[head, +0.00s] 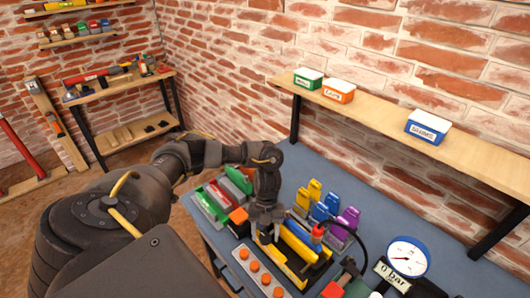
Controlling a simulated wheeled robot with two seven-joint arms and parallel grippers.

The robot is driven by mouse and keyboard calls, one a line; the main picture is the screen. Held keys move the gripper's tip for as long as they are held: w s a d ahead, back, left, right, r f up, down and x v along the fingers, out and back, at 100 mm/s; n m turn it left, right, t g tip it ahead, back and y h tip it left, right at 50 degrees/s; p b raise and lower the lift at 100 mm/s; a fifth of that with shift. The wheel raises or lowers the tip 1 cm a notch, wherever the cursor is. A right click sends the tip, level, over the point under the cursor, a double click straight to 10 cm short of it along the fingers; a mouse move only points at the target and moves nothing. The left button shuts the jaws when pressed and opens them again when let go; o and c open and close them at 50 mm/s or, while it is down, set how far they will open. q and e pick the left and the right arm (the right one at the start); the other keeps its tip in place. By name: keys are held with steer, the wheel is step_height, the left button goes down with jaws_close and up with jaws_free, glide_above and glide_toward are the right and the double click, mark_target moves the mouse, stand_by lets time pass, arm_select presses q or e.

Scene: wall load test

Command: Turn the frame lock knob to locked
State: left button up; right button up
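My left gripper (267,236) points down over the left part of the blue-grey workbench (350,190). Its fingertips are small and dark here, and I cannot tell if they are open or touching anything. Just right of it is a yellow and black frame-like device (300,248) with a red-topped part (317,232). In front of the gripper is a light grey plate (240,255) with several orange round caps. I cannot make out which part is the frame lock knob, or its setting. My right gripper is not in view.
Yellow, blue and purple clamp-like blocks (348,218) stand behind the device. Green and red blocks (213,200) are to the left. A round gauge (407,257) with a "0 bar" display (392,274) stands at right. A wooden shelf (385,110) holds labelled boxes.

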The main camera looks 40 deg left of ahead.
arm_select(q)
steer(key=v, duration=1)
steer(key=shift+a+r+b, duration=0.15)
steer(key=shift+r+b, duration=0.25)
stand_by(0.4)
